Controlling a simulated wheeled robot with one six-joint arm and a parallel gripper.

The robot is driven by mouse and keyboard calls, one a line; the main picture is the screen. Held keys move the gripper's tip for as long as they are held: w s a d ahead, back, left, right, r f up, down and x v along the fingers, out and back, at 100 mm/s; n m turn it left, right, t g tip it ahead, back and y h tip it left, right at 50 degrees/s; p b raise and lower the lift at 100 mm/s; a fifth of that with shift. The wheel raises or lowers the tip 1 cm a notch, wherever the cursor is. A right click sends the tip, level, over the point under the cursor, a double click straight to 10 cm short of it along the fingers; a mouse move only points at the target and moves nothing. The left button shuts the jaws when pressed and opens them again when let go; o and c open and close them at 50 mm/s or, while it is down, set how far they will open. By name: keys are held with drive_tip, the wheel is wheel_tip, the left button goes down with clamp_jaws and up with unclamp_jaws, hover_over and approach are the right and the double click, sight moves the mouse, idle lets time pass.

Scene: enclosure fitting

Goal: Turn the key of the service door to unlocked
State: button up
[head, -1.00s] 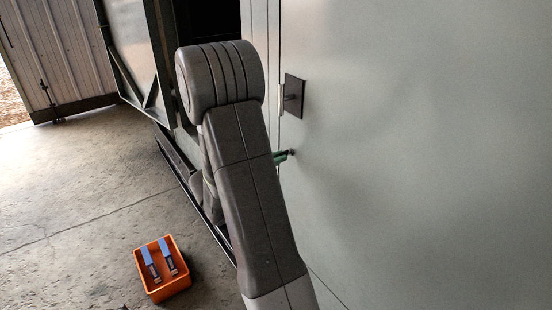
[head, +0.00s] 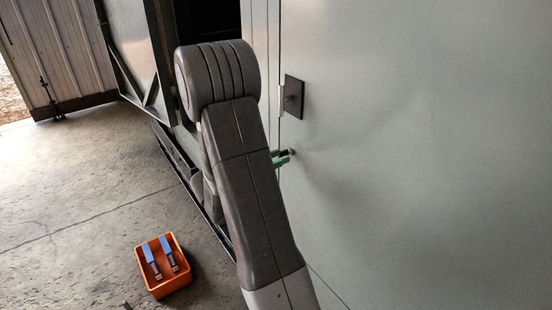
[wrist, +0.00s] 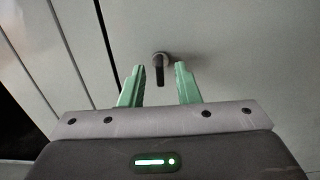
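The service door (head: 420,140) is a large flat grey panel on the right in the head view. A dark key (wrist: 159,76) sits in a small round lock on it, its long side nearly upright in the wrist view. In the head view the key (head: 291,152) is a small dark spot at the fingertips. My gripper (wrist: 159,66) has two green fingers, open, one on each side of the key with a gap to both. In the head view my gripper (head: 282,157) is mostly hidden behind my arm. How deep the fingers reach around the key is unclear.
A dark square plate with a handle (head: 293,96) is on the door above the lock. An orange bin (head: 149,280) with a few blue-and-dark items stands on the concrete floor at lower left. An open dark-framed panel (head: 135,50) is behind my arm.

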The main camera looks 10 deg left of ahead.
drive_tip(key=shift+s+a, duration=0.1)
drive_tip(key=b+v, duration=0.3)
drive_tip(key=v, duration=1)
drive_tip(key=shift+s+a, duration=0.15)
drive_tip(key=shift+s, duration=0.1)
drive_tip(key=p+x, duration=0.2)
drive_tip(key=x, duration=1.2)
drive_tip(key=shift+p, duration=0.4)
drive_tip(key=shift+a, duration=0.15)
